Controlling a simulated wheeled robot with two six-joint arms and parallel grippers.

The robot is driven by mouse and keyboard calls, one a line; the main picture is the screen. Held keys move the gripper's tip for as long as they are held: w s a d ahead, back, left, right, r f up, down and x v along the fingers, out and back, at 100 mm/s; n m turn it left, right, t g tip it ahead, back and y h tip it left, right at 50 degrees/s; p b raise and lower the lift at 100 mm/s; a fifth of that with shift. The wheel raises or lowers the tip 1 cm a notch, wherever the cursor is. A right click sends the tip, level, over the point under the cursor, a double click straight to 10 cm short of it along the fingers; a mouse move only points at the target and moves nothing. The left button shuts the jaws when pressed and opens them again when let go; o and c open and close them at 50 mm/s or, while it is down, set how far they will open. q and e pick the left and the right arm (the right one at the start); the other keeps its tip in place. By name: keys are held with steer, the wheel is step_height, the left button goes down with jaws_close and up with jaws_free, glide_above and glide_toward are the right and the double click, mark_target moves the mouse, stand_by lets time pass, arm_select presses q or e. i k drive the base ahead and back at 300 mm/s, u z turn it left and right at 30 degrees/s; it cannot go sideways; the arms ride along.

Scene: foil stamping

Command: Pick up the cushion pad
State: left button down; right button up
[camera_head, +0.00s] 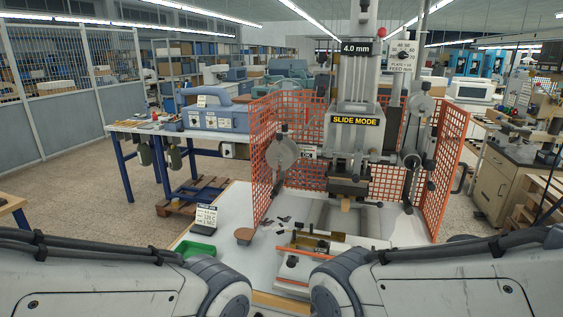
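A small brown piece with a rounded top (244,235) sits on the white tabletop, left of the stamping machine; it may be the cushion pad, but I cannot tell for sure. The stamping machine (355,120) stands behind it with a "SLIDE MODE" sign. My two arms come in from the lower left and lower right. Their grippers are not in view, so I cannot see whether they hold anything.
Orange mesh guards (450,165) flank the machine. A green tray (196,250) and a small standing sign (204,218) are on the left of the white table (232,205). Dark scraps (283,219) lie near the brown piece. A blue-legged bench (190,133) stands behind left.

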mark_target(245, 233)
steer(key=z, duration=0.35)
steer(key=k, duration=1.2)
steer(key=u, duration=0.8)
steer(key=i, duration=1.05)
steer(key=z, duration=1.1)
